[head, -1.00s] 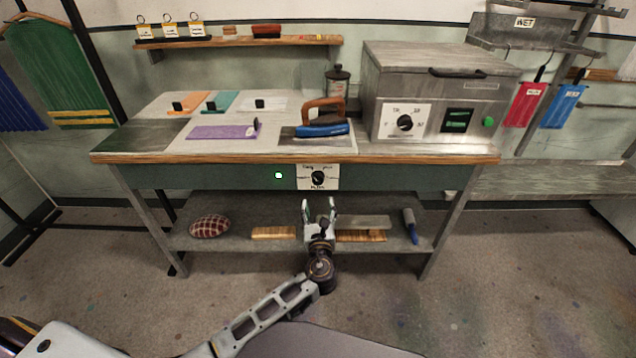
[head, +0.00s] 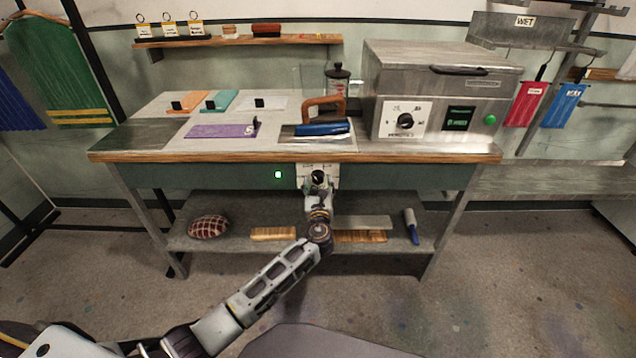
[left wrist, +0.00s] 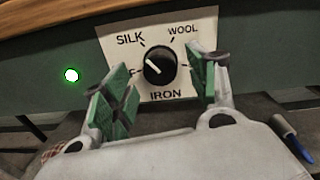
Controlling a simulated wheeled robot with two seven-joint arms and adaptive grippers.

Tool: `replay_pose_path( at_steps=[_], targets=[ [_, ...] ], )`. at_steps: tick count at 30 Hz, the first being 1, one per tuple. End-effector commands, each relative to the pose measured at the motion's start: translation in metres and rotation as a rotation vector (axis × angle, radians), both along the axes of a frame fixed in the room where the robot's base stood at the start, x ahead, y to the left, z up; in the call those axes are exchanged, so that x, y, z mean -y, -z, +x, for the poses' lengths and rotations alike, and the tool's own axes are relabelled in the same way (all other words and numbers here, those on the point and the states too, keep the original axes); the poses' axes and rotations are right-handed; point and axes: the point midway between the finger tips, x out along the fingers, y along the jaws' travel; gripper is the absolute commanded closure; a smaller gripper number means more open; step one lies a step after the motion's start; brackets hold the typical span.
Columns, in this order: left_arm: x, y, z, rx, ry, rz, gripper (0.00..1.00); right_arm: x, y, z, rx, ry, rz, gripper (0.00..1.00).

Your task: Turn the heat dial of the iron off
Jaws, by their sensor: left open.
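The iron's heat dial (head: 318,177) is a black knob on a white plate on the table's front apron. In the left wrist view the dial (left wrist: 160,66) sits on a plate (left wrist: 182,22) reading SILK, WOOL and IRON; a label at its left is partly hidden by a finger. The dial's white mark points to the upper left. My left gripper (head: 318,187) is in front of the dial; in the wrist view its green-padded fingers (left wrist: 155,85) are open, one on each side of the knob, with no contact visible. The blue iron (head: 322,128) rests on the tabletop above.
A green lamp (head: 278,174) glows left of the dial. A metal box (head: 440,90) with its own black dial (head: 405,121) stands on the table's right. The wooden table edge (head: 220,157) overhangs the apron. A lower shelf (head: 375,222) holds a checked cushion (head: 208,227) and wooden pieces.

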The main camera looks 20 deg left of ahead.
Motion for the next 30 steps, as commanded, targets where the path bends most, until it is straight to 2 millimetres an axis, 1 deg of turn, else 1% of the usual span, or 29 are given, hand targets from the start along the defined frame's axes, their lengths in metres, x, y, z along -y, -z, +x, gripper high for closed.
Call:
replay_pose_path(
  at_steps=[3, 9, 13, 21, 22, 23, 30],
  targets=[
    [-0.003, 0.0, 0.011, 0.001, -0.001, 0.0, 0.42, -0.002, -0.009, 0.004, 0.006, -0.001, 0.004, 0.6],
    [-0.007, 0.0, 0.023, 0.001, 0.0, 0.0, 0.42, -0.004, -0.022, 0.008, 0.012, -0.002, 0.008, 0.6],
    [-0.008, 0.001, 0.025, 0.0, 0.0, 0.001, 0.42, -0.004, -0.024, 0.004, 0.003, -0.002, 0.01, 0.6],
    [-0.008, 0.0, 0.026, 0.0, 0.0, 0.0, 0.42, -0.005, -0.021, -0.002, -0.007, -0.003, 0.009, 0.6],
    [-0.008, 0.0, 0.026, 0.0, 0.0, 0.0, 0.43, -0.005, -0.021, -0.002, -0.007, -0.003, 0.009, 0.6],
    [-0.008, 0.0, 0.026, 0.0, 0.0, 0.0, 0.47, -0.005, -0.021, -0.002, -0.007, -0.003, 0.009, 0.6],
    [-0.008, 0.0, 0.026, 0.0, 0.0, 0.001, 0.78, -0.004, -0.022, 0.002, 0.0, -0.002, 0.01, 0.6]
  ],
)
